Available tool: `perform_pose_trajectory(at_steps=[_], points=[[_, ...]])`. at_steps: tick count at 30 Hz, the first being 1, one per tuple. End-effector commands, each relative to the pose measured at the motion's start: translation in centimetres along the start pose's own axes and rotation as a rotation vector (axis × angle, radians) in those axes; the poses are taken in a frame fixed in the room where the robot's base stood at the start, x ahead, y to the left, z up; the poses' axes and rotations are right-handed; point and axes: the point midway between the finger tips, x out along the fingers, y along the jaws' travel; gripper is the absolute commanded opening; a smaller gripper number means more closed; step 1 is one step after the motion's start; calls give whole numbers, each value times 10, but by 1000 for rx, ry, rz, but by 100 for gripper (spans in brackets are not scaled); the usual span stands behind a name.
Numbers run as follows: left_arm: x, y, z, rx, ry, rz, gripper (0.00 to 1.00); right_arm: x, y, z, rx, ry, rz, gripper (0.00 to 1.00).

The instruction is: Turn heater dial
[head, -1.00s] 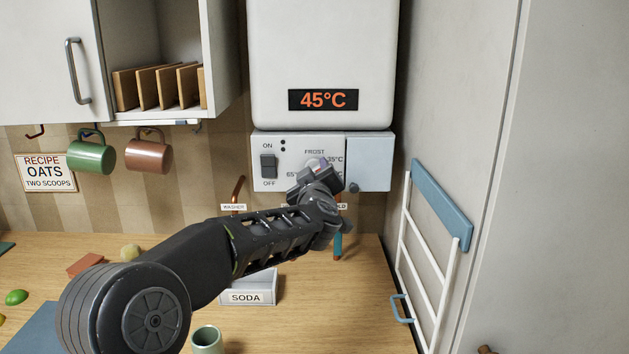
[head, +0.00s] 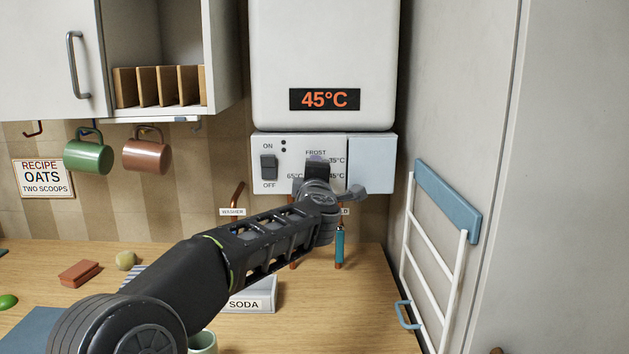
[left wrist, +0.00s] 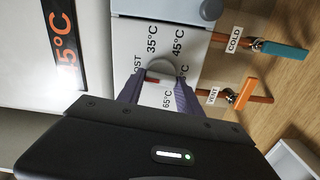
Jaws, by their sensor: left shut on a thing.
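The heater's control panel (head: 300,178) carries an ON/OFF switch (head: 269,167) and printed labels FROST, 35°C, 45°C and 65°C. My left gripper (head: 317,163) is at the dial and hides most of it in the head view. In the left wrist view the round grey dial (left wrist: 162,70) shows between the two fingers (left wrist: 158,92), with a red mark (left wrist: 153,81) near the finger on the FROST side. The gripper is shut on the dial. The heater display (head: 324,99) reads 45°C. My right gripper is not in view.
Below the panel are pipes with a blue COLD handle (head: 340,245) and an orange VENT handle (left wrist: 246,93). A SODA box (head: 250,296) stands on the counter. A rack (head: 440,250) is on the right wall. Green and brown mugs (head: 148,157) hang at left.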

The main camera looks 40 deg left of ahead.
Motion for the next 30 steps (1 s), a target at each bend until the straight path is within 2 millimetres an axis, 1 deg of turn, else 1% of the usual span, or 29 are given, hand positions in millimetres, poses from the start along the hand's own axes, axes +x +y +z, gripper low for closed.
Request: perform_pose_trajectory(at_steps=[3, 9, 21, 22, 30], points=[[0, -3, 0, -55, 0, -1, 1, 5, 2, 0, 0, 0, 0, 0], [0, -2, 1, -105, -1, -3, 1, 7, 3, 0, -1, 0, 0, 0], [0, -2, 1, -114, -1, -3, 1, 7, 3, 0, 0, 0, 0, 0], [0, -2, 1, -114, -1, -3, 43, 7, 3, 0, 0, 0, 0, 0], [0, -1, 0, -112, 0, -2, 64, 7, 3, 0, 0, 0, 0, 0]])
